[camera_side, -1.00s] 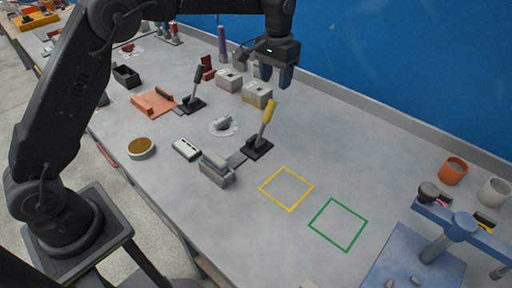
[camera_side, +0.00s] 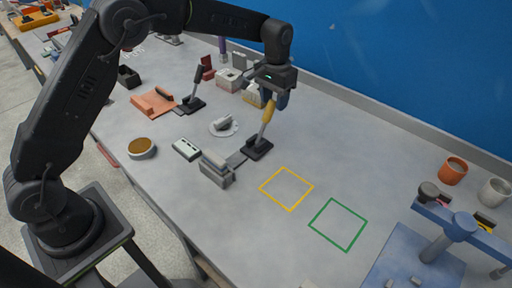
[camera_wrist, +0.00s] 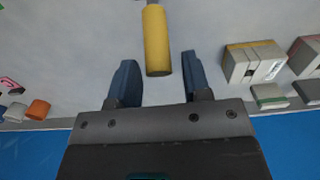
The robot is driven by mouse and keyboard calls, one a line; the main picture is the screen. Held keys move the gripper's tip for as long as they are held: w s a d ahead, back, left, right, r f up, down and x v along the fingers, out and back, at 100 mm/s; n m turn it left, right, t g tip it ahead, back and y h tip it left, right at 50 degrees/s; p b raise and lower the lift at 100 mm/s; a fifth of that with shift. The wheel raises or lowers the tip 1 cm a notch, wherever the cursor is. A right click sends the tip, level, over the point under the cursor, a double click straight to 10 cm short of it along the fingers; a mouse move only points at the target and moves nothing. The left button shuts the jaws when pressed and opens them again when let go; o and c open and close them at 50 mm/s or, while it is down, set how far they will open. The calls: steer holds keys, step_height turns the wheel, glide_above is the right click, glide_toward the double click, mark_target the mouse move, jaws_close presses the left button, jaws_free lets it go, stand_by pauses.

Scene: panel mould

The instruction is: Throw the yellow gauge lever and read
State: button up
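The yellow gauge lever (camera_side: 268,112) stands tilted on its dark base (camera_side: 257,148), which joins a grey gauge block (camera_side: 217,168) to its left. A small pale box with a display (camera_side: 186,149) lies beside that block. My gripper (camera_side: 277,98) is at the lever's yellow handle. In the wrist view the yellow handle (camera_wrist: 156,42) lies between the lines of my two fingers (camera_wrist: 157,80), with clear gaps on both sides. My gripper is open and holds nothing. The lever's base is outside the wrist view.
A second, black-handled lever (camera_side: 194,88) stands by an orange fixture (camera_side: 153,102). Pale blocks (camera_side: 230,79) stand just behind my gripper. A round white dial (camera_side: 223,127) lies left of the yellow lever. Yellow (camera_side: 286,188) and green (camera_side: 338,225) outlined squares are empty.

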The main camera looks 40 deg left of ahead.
steer(key=c, duration=0.7)
steer(key=shift+c, duration=0.2)
steer(key=shift+s+r, duration=0.1)
steer(key=shift+s+r, duration=0.35)
steer(key=shift+s, duration=0.35)
steer(key=shift+s+r, duration=0.3)
steer(key=shift+s, duration=0.35)
